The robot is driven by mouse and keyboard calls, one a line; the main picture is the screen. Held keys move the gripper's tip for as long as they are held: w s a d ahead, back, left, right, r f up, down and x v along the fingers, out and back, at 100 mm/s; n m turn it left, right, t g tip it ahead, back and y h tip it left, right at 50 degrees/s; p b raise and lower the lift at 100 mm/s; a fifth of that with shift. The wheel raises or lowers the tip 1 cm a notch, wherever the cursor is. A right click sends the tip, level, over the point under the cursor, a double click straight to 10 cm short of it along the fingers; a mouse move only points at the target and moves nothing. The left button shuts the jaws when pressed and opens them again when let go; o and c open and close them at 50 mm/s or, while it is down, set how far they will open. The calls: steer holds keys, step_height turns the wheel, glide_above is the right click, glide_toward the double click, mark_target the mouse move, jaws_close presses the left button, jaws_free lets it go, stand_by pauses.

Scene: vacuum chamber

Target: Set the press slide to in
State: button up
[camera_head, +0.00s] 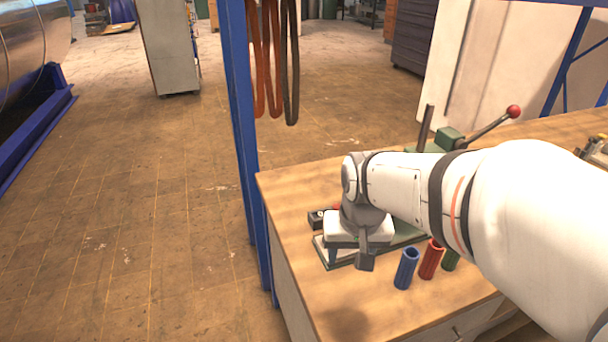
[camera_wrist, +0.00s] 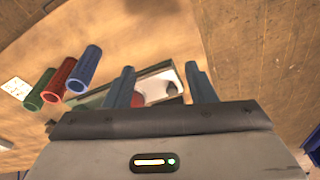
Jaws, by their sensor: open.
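The green press (camera_head: 450,139) stands on the wooden bench, with a lever ending in a red knob (camera_head: 513,112). Its long green base runs toward the left end of the bench, mostly hidden behind my arm. My gripper (camera_head: 350,258) is over the base's left end, pointing down, with its fingers apart. In the wrist view my open gripper (camera_wrist: 162,84) has a pale plate (camera_wrist: 155,90) on the green base showing between its fingers, with a red part and a dark part near it. I cannot tell which part is the slide, its position, or whether a finger touches it.
Blue (camera_head: 406,268), red (camera_head: 431,259) and green (camera_head: 451,260) tubes stand on the bench (camera_head: 370,312) just right of my gripper. A blue post (camera_head: 243,120) rises beside the bench's left edge, with red and black loops hanging near it. The bench front is clear.

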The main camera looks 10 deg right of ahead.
steer(key=w+f+m+p, duration=0.1)
steer(key=w+p, duration=0.1)
steer(key=w, duration=0.3)
steer(key=w+f+m+g+p, duration=0.1)
steer(key=w+f+m+p, duration=0.1)
steer(key=w, duration=0.4)
steer(key=w+f+m+g+p, duration=0.1)
steer(key=w+m+p, duration=0.1)
steer(key=w+p, duration=0.2)
steer(key=shift+w+f, duration=0.15)
steer(key=shift+w, duration=0.4)
steer(key=shift+w+f, duration=0.15)
steer(key=shift+w, duration=0.35)
steer(key=shift+w+f, duration=0.2)
steer(key=shift+f, duration=0.35)
step_height(320, 180, down, 7)
steer(key=shift+f+p, duration=0.2)
steer(key=shift+p, duration=0.6)
steer(key=shift+c, duration=0.3)
jaws_close()
